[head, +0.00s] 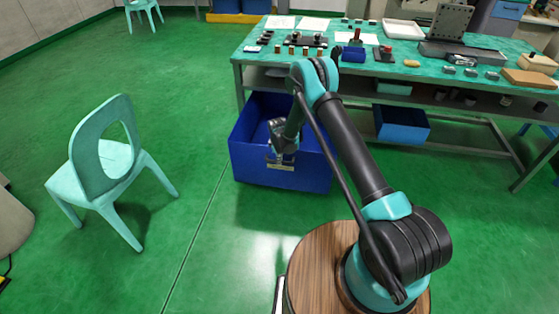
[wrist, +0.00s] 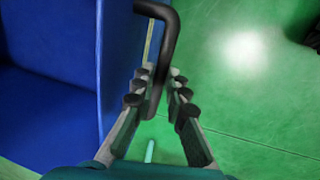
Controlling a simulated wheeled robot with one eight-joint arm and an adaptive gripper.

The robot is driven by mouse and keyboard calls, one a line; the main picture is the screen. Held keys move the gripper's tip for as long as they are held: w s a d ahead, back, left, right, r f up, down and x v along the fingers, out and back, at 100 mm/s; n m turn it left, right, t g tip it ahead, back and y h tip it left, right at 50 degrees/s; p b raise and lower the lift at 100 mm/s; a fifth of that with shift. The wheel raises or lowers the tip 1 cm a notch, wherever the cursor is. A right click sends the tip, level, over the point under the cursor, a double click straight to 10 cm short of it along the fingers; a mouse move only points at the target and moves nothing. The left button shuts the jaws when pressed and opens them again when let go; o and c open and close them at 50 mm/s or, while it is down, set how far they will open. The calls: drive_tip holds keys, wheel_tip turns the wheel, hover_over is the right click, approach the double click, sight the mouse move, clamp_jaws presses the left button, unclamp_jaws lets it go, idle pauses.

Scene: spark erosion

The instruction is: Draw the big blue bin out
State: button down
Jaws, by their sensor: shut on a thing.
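The big blue bin (head: 251,165) stands on the green floor at the front left end of the workbench, its far part by the bench legs. Its blue wall (wrist: 117,60) fills the left of the wrist view. A dark handle (wrist: 168,40) stands out from that wall. My gripper (head: 279,160) is at the middle of the bin's near wall in the head view. In the wrist view my gripper (wrist: 160,75) is shut on the handle, with the handle's bar between its fingertips. My arm hides part of the bin's right side.
The workbench (head: 345,75) holds small parts, papers and trays. A smaller blue bin (head: 401,125) sits on its lower shelf. A pale teal chair (head: 103,165) stands at left. The floor (head: 215,240) in front of the bin is clear.

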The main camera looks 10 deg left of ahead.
drive_tip(key=c, duration=1.5)
unclamp_jaws()
drive_tip(key=shift+c, duration=0.2)
drive_tip(key=shift+r, duration=0.1)
wheel_tip(320, 180, up, 12)
drive_tip(key=s, duration=0.2)
drive_tip(key=shift+s+f, duration=0.15)
drive_tip(key=shift+f, duration=0.05)
